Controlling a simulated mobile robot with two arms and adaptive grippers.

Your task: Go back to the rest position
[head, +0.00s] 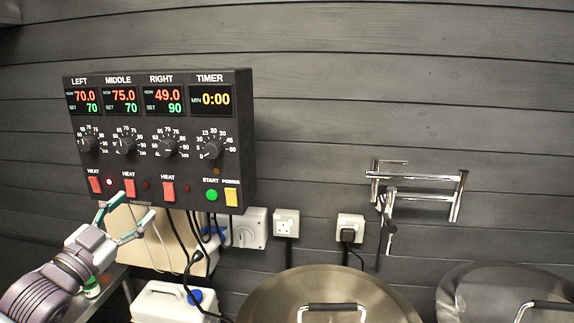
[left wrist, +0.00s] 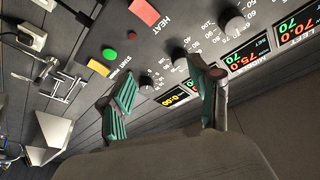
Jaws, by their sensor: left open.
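My left gripper (head: 126,222) is open and empty in the lower left of the head view, just below the bottom edge of the control box. The black control box (head: 236,130) hangs on the wall, with displays, knobs and red heat switches. The heat display values read 70.0, 75.0 and 49.0, and the timer reads 0:00. In the left wrist view the open green-padded fingers (left wrist: 165,95) show in front of the box's panel (left wrist: 120,30), with nothing between them. My right gripper is in neither view.
Two large metal lids (head: 330,290) (head: 505,290) are at the lower right. A white canister (head: 172,302) stands below the box. Wall sockets (head: 286,223) and cables hang under it. A chrome wall fitting (head: 415,178) is at right. The upper right wall is clear.

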